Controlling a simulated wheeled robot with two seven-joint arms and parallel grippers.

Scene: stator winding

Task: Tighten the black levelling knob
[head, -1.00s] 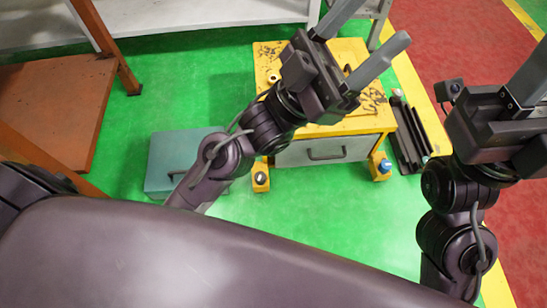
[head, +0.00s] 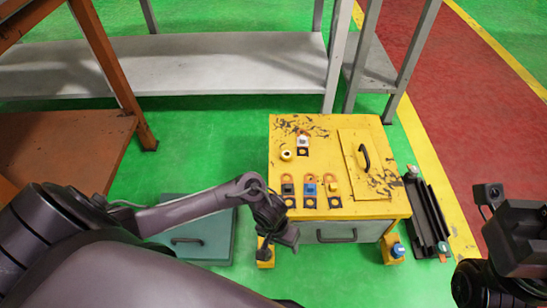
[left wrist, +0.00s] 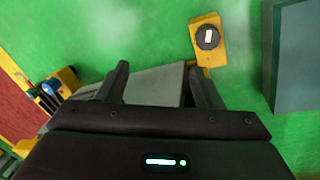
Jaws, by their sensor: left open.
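The black levelling knob (left wrist: 207,36) shows in the left wrist view, round and dark with a pale rectangular mark on top. It sits on a yellow foot (left wrist: 211,54) of the yellow cabinet. In the head view this yellow foot (head: 265,264) is partly covered by my left gripper (head: 288,236), and I cannot clearly separate the knob from it. In the left wrist view my left gripper (left wrist: 158,75) is open and empty; the knob is apart from it, beyond the right-hand finger. My right gripper (head: 520,235) is at the right edge, its fingers not visible.
The yellow cabinet (head: 320,160) bears several small parts and a handled lid. A blue knob (head: 398,250) is on its right foot. A teal box (head: 205,240) lies left, black rails (head: 428,215) right. Shelving stands behind; green floor is clear between.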

